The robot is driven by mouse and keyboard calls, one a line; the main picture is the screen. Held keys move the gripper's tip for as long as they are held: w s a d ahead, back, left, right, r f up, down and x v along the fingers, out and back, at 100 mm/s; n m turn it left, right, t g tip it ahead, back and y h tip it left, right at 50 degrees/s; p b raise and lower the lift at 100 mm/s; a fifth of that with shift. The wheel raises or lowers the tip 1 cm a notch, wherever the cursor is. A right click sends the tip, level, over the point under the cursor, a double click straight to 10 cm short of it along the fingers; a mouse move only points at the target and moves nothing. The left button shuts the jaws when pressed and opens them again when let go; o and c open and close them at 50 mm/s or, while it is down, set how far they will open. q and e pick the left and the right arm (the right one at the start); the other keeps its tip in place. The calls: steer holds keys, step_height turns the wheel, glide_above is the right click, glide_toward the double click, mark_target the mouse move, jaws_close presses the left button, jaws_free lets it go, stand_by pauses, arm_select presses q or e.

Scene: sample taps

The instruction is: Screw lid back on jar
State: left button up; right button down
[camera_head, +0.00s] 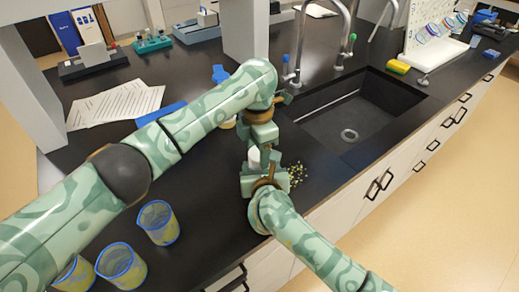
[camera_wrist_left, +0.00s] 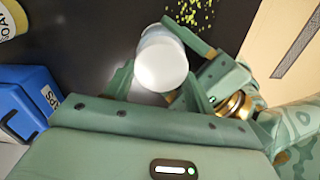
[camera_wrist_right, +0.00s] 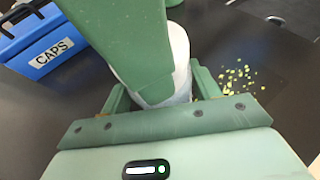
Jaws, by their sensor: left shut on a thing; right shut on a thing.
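The white jar (camera_head: 254,158) stands on the dark counter near its front edge, mostly hidden by my grippers in the head view. Its round white lid (camera_wrist_left: 162,66) is at the top of the jar in the left wrist view; I cannot tell whether it is threaded on. My left gripper (camera_head: 262,133) reaches in from above and is shut on the lid. My right gripper (camera_head: 262,182) is shut on the jar body from the front side. In the right wrist view the jar (camera_wrist_right: 181,62) sits between the right fingers, partly behind a green part of my left gripper.
Yellow-green crumbs (camera_head: 296,174) lie right of the jar. A blue CAPS box (camera_wrist_right: 48,42) is nearby. The sink (camera_head: 355,115) with taps lies beyond to the right. Blue-rimmed beakers (camera_head: 158,222) stand at the front left. Papers (camera_head: 115,103) lie at the back left.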

arm_select(q)
steer(key=shift+m, duration=0.5)
steer(key=o, duration=1)
steer(key=shift+d, duration=0.1)
steer(key=shift+r, duration=0.15)
step_height(320, 180, up, 4)
steer(key=shift+r, duration=0.15)
